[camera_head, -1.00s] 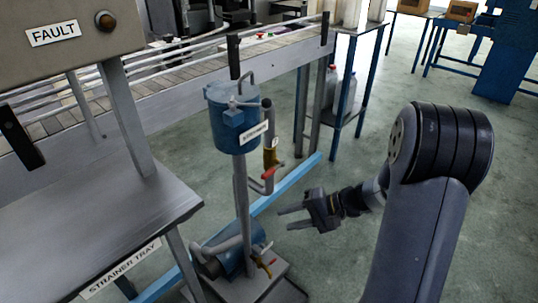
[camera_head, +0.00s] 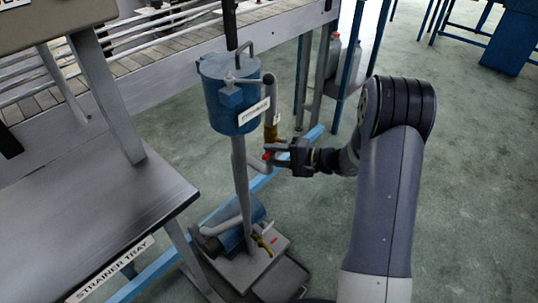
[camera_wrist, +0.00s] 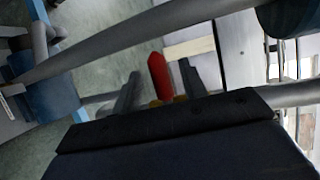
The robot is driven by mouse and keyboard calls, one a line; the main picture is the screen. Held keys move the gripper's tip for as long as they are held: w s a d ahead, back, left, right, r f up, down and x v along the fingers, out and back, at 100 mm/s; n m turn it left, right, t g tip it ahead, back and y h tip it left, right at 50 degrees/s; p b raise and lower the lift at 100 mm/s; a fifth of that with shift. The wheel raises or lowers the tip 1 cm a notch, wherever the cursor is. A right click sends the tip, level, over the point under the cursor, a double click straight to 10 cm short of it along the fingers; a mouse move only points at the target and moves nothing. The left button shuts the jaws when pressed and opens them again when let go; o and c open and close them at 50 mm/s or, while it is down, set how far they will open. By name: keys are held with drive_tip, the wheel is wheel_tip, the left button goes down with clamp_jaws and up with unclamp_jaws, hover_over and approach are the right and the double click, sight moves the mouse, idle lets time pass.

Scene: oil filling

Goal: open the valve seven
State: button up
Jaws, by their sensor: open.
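A brass valve (camera_head: 271,133) with a red lever sits on the grey side pipe of the blue strainer (camera_head: 232,98). Its small tag is too small to read, so I cannot confirm it is valve seven. My gripper (camera_head: 274,154) is open at this valve, coming from the right. In the wrist view, the red lever (camera_wrist: 158,75) stands between my two spread fingers, with a gap on each side. The brass body is mostly hidden behind my gripper's dark front edge.
The strainer tray table (camera_head: 100,225) stands at the left. A conveyor (camera_head: 150,65) runs behind.

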drive_tip(key=shift+x, duration=0.9)
drive_tip(key=shift+c, duration=0.3)
clamp_jaws()
